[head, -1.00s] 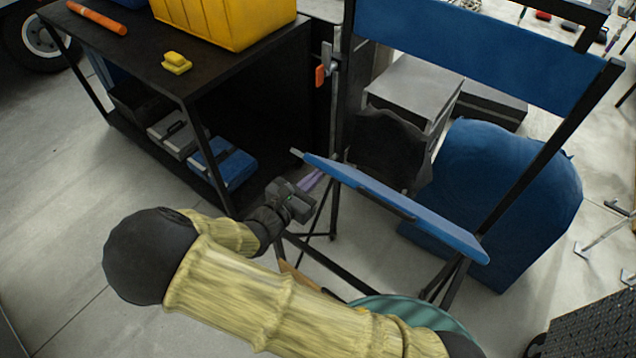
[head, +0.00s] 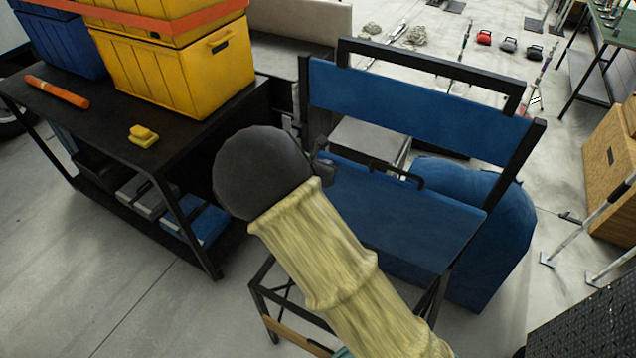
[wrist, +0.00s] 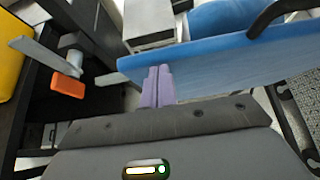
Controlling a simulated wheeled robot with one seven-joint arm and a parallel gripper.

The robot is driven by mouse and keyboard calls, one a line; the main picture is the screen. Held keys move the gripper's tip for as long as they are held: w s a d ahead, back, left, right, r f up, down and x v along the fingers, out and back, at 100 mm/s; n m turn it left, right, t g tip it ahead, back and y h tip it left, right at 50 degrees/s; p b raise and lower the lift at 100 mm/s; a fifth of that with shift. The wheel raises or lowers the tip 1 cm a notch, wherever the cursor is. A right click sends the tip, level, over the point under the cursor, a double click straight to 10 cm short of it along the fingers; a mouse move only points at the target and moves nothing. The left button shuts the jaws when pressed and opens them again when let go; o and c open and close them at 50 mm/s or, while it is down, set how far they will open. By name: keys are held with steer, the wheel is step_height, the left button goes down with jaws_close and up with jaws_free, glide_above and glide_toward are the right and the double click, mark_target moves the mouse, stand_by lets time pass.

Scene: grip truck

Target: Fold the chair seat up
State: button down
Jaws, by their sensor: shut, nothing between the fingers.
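The folding chair has a black frame and a blue backrest (head: 415,108). Its blue seat (head: 400,222) is tilted steeply up, its broad face towards me and a black handle (head: 398,174) at its upper edge. In the wrist view the seat (wrist: 215,62) spans the upper right. My gripper (wrist: 157,85) is shut and empty, its purple fingertips at the seat's left end; I cannot tell whether they touch it. In the head view my forearm covers the seat's left part and the fingertips are hidden.
A black shelf cart (head: 110,110) with yellow crates (head: 185,70) stands close on the left. An orange-handled latch (wrist: 68,87) is left of my fingers. A blue rounded object (head: 500,235) stands behind the chair. A wooden box (head: 610,160) is at far right.

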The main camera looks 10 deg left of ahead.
steer(key=w, duration=0.1)
steer(key=w+d, duration=0.1)
steer(key=w, duration=0.1)
steer(key=w+r, duration=0.1)
steer(key=w, duration=0.1)
steer(key=shift+w+d, duration=0.1)
steer(key=shift+d, duration=0.25)
steer(key=shift+w+r, duration=0.1)
steer(key=shift+r, duration=0.25)
steer(key=shift+w+d+r, duration=0.1)
steer(key=shift+d, duration=0.1)
steer(key=shift+s+a+f, duration=0.3)
steer(key=shift+s+a, duration=0.05)
steer(key=shift+a, duration=0.1)
steer(key=shift+s+d+f+b, duration=0.15)
steer(key=shift+s+b, duration=0.15)
steer(key=shift+s, duration=0.3)
steer(key=shift+s+d+f+b, duration=0.1)
steer(key=shift+s+b, duration=0.15)
steer(key=shift+s, duration=0.35)
steer(key=b, duration=0.2)
glide_toward(336, 156)
steer(key=shift+s+a+r, duration=0.7)
steer(key=shift+a+r, duration=0.1)
steer(key=shift+r, duration=0.65)
